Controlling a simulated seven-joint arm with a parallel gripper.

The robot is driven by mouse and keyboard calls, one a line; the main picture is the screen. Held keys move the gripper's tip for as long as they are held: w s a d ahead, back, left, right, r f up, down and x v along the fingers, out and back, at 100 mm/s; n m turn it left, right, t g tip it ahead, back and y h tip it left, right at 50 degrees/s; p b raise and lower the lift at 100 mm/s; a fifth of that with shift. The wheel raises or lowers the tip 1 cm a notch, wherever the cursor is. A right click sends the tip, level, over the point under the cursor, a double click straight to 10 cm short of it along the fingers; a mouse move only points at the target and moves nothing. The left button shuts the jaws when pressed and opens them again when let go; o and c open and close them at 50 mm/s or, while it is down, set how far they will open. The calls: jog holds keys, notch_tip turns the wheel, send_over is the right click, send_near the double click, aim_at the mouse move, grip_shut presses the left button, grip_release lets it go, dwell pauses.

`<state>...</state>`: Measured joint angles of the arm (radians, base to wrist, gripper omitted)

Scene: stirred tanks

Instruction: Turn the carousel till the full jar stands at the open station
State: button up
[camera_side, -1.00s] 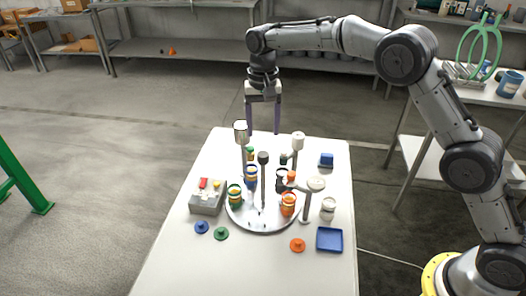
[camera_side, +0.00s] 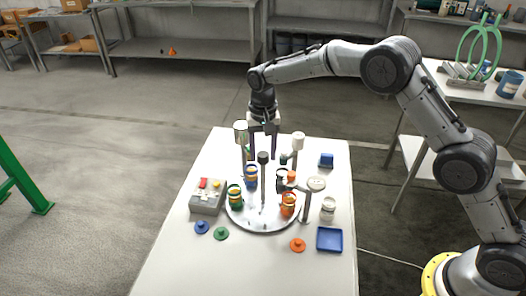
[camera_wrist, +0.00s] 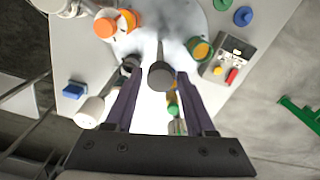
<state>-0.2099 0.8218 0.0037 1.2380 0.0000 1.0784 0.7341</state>
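The carousel (camera_side: 262,222) is a pale round disc on the white table, with a central post topped by a dark round knob (camera_side: 263,157). Around it stand a green jar (camera_side: 235,196), a blue jar (camera_side: 251,178), a dark jar (camera_side: 282,182) and an orange jar (camera_side: 288,206). I cannot tell which jar is full. My gripper (camera_side: 262,150) is open and empty, pointing down above the far side of the carousel. In the wrist view the knob (camera_wrist: 161,76) shows between and just beyond the fingertips, apart from both.
Posts with pale cylinder heads (camera_side: 241,132) (camera_side: 298,140) rise behind the carousel. A grey button box (camera_side: 207,198) stands left. At right are a white jar (camera_side: 328,208) and a blue tray (camera_side: 329,239). Loose lids (camera_side: 221,233) lie in front. A blue block (camera_side: 326,160) sits at the back right.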

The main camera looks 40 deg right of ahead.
grip_shut()
dwell(1.1)
